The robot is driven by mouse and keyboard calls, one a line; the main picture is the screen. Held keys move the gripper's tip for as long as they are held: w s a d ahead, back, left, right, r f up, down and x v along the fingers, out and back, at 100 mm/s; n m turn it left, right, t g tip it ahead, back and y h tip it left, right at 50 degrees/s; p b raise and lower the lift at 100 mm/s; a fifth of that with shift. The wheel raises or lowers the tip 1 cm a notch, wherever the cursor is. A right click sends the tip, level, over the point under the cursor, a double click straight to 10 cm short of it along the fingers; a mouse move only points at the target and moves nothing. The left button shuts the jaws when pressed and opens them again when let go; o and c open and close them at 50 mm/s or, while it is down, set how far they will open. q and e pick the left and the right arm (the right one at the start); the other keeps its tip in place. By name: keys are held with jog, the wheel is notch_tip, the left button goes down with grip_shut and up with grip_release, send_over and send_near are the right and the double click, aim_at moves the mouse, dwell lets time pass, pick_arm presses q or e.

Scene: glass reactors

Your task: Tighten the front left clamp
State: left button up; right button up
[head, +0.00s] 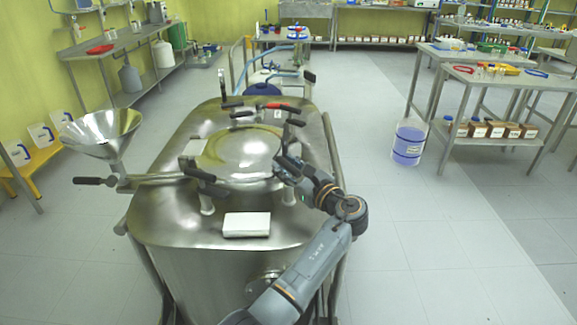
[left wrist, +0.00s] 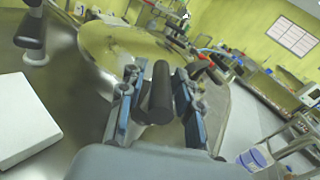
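The steel reactor lid (head: 240,150) is round and held by clamps around its rim. The clamp at the front left of the lid has a black handle (head: 199,174) pointing left and up; it also shows in the left wrist view (left wrist: 33,28). My left gripper (head: 289,168) is at the clamp at the lid's front right. In the left wrist view my fingers (left wrist: 158,112) stand on both sides of that clamp's black handle (left wrist: 161,85), with narrow gaps seeming to remain. The clamp's base is hidden. My right gripper is out of view.
A white box (head: 246,224) lies on the reactor's top (head: 175,222) in front of the lid. A steel funnel (head: 100,130) and a black-gripped lever (head: 95,181) stand at the left. More clamp handles rise at the back.

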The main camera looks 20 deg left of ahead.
aim_at(288, 163)
pick_arm(q)
jog(key=shift+r, duration=0.15)
notch_tip(288, 163, up, 10)
jog(key=shift+f, duration=0.15)
dwell(0.4)
